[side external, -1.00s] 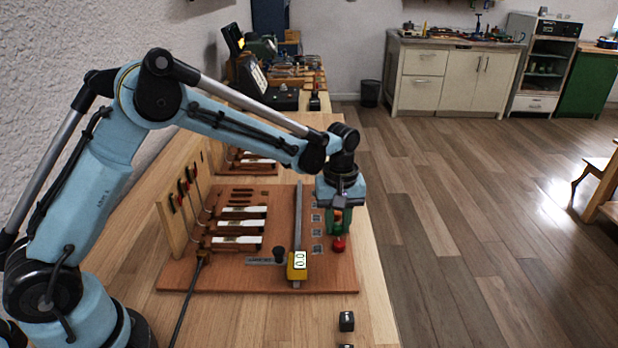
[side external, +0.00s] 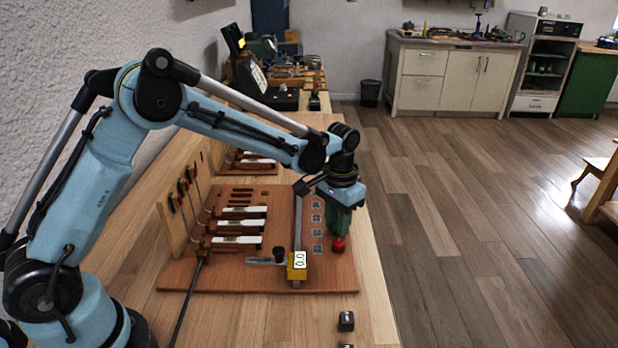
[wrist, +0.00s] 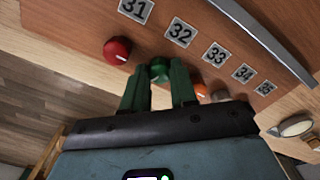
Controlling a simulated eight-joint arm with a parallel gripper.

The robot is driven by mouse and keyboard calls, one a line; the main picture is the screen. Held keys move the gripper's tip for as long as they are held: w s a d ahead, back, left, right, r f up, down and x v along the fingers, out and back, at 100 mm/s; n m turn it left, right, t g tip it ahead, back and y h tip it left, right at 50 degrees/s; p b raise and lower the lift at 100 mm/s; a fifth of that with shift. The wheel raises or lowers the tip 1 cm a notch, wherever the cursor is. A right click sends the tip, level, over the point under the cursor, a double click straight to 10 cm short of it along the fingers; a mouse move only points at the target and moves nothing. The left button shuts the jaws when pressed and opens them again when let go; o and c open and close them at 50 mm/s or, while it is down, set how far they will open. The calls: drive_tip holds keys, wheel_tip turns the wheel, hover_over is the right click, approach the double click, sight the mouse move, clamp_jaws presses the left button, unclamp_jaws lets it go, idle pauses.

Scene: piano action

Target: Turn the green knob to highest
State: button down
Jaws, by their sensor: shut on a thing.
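The green knob (wrist: 160,68) shows in the wrist view between the two green fingers of my gripper (wrist: 158,78), which are shut on it. It sits on the wooden board near the label marked 32. Its pointer mark is not clear. In the side view my gripper (side external: 338,222) points down at the right part of the board, just behind the red knob, and hides the green knob.
The red knob (wrist: 117,50) is close on one side of my fingers, and an orange knob (wrist: 200,90) on the other. A metal rail (side external: 298,215) with a yellow block (side external: 297,266) runs left of my gripper. Hammers and white keys (side external: 238,226) stand further left.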

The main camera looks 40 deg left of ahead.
drive_tip(key=m, duration=0.5)
drive_tip(key=shift+m, duration=0.4)
drive_tip(key=m, duration=0.5)
drive_tip(key=shift+m, duration=0.4)
drive_tip(key=c, duration=1.2)
unclamp_jaws()
drive_tip(key=shift+o, duration=0.2)
wheel_tip(320, 180, up, 12)
drive_tip(key=shift+r, duration=0.1)
